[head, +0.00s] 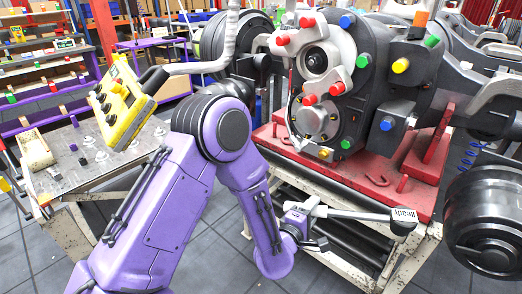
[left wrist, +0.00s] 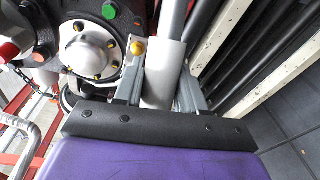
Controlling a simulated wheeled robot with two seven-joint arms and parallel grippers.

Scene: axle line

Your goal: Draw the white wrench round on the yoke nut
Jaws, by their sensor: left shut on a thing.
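The white wrench (head: 350,214) extends to the right from my left gripper (head: 303,222), below the red stand. A dark end piece marked "Ready" is at its right end. In the left wrist view, my left gripper's fingers (left wrist: 158,90) are shut on a pale, flat part of the wrench (left wrist: 164,72). The silver round hub with bolts around it, which looks like the yoke nut's place (head: 313,118), is on the front of the dark housing, above the gripper. It also shows in the left wrist view (left wrist: 88,52). I cannot tell whether the wrench touches a nut. My right gripper is not in view.
The dark housing (head: 345,60) with coloured caps stands on a red stand (head: 350,178) over a pale metal frame. A black drum (head: 490,215) is at the right. A worn metal bench (head: 90,165) with a yellow control box (head: 122,108) is at the left.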

